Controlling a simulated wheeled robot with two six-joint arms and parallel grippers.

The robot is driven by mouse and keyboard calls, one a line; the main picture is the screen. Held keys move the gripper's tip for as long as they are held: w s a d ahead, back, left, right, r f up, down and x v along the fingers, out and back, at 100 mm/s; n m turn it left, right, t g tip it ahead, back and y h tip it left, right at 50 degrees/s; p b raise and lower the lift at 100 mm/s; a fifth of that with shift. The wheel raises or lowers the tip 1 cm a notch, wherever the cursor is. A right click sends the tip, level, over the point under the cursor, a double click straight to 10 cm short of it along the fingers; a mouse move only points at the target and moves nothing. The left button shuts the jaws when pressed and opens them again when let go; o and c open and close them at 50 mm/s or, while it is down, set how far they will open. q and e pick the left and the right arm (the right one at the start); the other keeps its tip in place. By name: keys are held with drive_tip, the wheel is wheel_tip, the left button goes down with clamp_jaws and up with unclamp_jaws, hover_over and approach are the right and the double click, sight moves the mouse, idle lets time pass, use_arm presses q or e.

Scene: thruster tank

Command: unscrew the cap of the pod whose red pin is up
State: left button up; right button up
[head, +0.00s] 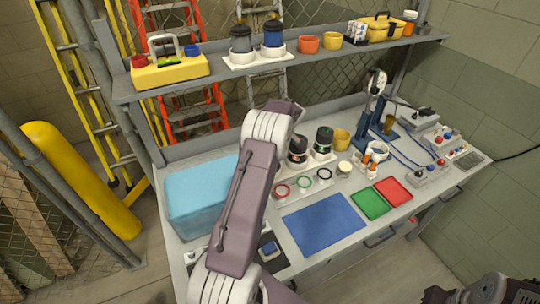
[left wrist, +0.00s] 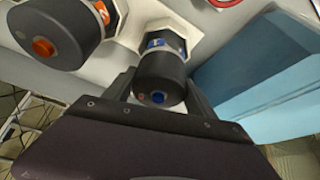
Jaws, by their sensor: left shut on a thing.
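In the left wrist view, my left gripper (left wrist: 158,92) is shut on the dark cap (left wrist: 155,78) of a pod with a blue band. The cap has a blue centre and a small red spot beside it; I cannot tell how far the spot stands up. A second dark-capped pod (left wrist: 52,35) with an orange centre and band is to its left. In the head view my left arm hides the gripper and held pod. Two other pods, one with a red band (head: 298,149) and one with a green band (head: 323,141), show right of the arm. My right gripper's fingers are not visible.
A light blue box (head: 190,192) stands left of the arm. Red, green and black rings (head: 304,182), a blue mat (head: 322,222) and green and red trays (head: 370,203) lie in front. A gauge stand (head: 372,100) is behind right. A shelf (head: 215,75) overhangs the back.

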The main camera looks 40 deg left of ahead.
use_arm(q)
drive_tip(key=shift+n+g+p, duration=0.45)
drive_tip(key=shift+n+g, duration=0.05)
drive_tip(key=shift+n, duration=0.6)
drive_tip(key=shift+n+g+p, duration=0.5)
drive_tip(key=shift+n, duration=0.6)
drive_tip(key=o, duration=1.3)
drive_tip(key=shift+s, duration=0.1)
drive_tip(key=shift+o, duration=0.2)
